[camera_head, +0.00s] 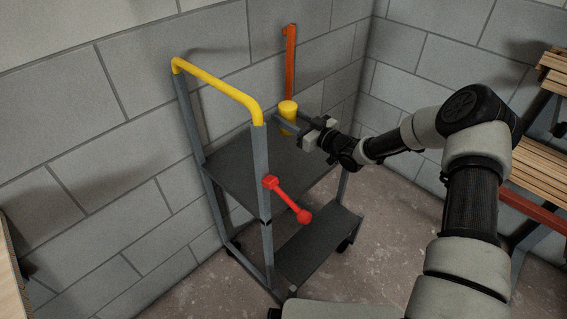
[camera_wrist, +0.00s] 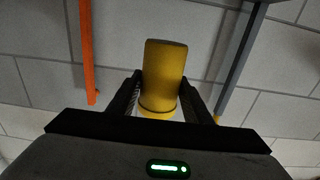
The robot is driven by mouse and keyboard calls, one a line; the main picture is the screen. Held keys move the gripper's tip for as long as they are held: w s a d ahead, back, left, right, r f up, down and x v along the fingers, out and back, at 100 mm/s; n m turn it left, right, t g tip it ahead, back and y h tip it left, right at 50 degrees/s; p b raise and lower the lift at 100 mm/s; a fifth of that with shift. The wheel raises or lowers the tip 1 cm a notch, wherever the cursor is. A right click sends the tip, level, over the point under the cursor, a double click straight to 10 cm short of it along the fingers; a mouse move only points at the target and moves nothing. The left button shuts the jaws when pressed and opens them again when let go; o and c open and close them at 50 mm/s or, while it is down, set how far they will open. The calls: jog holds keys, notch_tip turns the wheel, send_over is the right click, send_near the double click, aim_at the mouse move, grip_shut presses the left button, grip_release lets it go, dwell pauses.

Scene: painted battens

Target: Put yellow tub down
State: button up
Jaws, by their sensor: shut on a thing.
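The yellow tub (camera_head: 288,109) is a small upright cylinder near the far right end of the cart's upper deck (camera_head: 235,165). My gripper (camera_head: 287,124) reaches in from the right and is shut on it. In the wrist view the tub (camera_wrist: 164,70) sits between the two dark fingers of my gripper (camera_wrist: 163,98), one on each side. The fingers hide part of its lower body in the head view. I cannot tell whether its base touches the deck.
The cart has a yellow handle (camera_head: 215,84), grey posts, a lower shelf (camera_head: 318,240) and a red bar (camera_head: 287,198) on its front post. An orange batten (camera_head: 290,70) stands at the block wall behind. Wood slats (camera_head: 540,165) lie on a rack at right. Much of the upper deck is bare.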

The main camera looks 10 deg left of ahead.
jog(key=shift+w+f, duration=0.2)
jog(key=shift+f, duration=0.4)
notch_tip(320, 180, down, 10)
jog(key=shift+r+b, duration=0.15)
jog(key=shift+b, duration=1.05)
jog(key=o, duration=1.3)
jog(key=shift+f, duration=0.2)
